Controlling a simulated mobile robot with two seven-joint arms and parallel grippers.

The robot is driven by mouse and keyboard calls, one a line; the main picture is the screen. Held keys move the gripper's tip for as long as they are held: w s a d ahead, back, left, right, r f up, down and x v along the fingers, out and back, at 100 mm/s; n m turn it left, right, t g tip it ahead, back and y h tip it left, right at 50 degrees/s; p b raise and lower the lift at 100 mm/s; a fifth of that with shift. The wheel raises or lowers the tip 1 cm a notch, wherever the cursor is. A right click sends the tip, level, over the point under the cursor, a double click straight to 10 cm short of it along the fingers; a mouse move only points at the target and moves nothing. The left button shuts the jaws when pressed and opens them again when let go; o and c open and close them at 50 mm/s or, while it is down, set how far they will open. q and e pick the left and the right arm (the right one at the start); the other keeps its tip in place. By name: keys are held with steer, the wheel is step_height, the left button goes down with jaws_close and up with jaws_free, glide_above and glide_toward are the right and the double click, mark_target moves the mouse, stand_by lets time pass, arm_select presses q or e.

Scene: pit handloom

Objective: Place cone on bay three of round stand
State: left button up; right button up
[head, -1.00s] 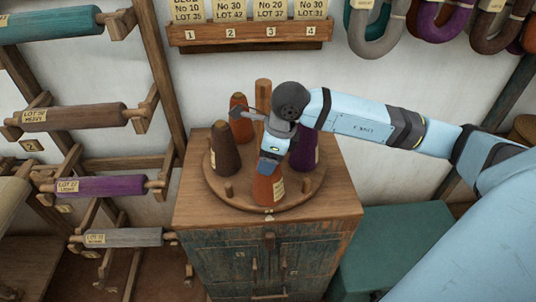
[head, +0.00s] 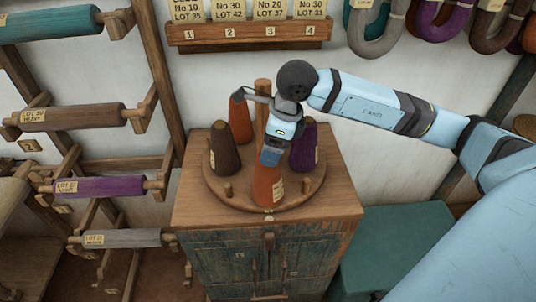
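A round wooden stand (head: 240,200) with a centre post and short pegs sits on a cabinet. An orange cone (head: 267,188) with a pale label stands upright at its front. A brown cone (head: 226,152) stands at the left, a purple cone (head: 305,150) at the right, and another orange cone (head: 239,124) at the back. My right gripper (head: 270,157) points down just over the front orange cone's top; its fingers are mostly hidden, so whether they touch the cone is unclear. My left gripper is out of view. Bay numbers are not readable.
The stand fills most of the wooden cabinet top (head: 335,208). A rack with wound rollers (head: 100,187) is close on the left. A numbered card shelf (head: 250,35) hangs on the wall behind, with yarn hanks (head: 440,18) at upper right. A green box (head: 395,250) is at right.

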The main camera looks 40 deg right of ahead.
steer(key=v, duration=0.7)
steer(key=shift+r, duration=0.35)
steer(key=shift+s, duration=0.15)
